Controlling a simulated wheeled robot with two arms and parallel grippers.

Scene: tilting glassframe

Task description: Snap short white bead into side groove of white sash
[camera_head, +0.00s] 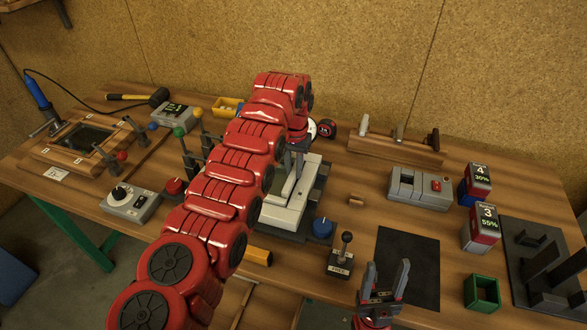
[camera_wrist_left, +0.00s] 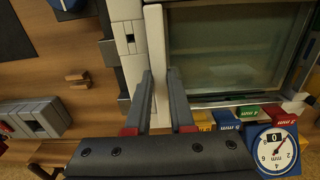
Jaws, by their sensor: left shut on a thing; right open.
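The white sash (camera_head: 285,217) lies on a dark fixture in the middle of the table, partly hidden behind my left arm. In the left wrist view its glass pane (camera_wrist_left: 225,45) shows at the upper right. My left gripper (camera_wrist_left: 160,80) is shut on the short white bead (camera_wrist_left: 156,45), a narrow white strip running along the left side of the pane. I cannot tell whether the bead sits in the groove. In the head view the left gripper (camera_head: 297,158) is over the sash's far part. My right gripper (camera_head: 384,272) is open and empty at the front right.
A blue knob (camera_head: 322,228) and a joystick box (camera_head: 341,262) stand right of the fixture. A dark mat (camera_head: 408,265) lies beyond the right gripper. A grey box (camera_head: 418,188) and a green bin (camera_head: 482,292) stand farther right. A dial gauge (camera_wrist_left: 278,150) is near the sash.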

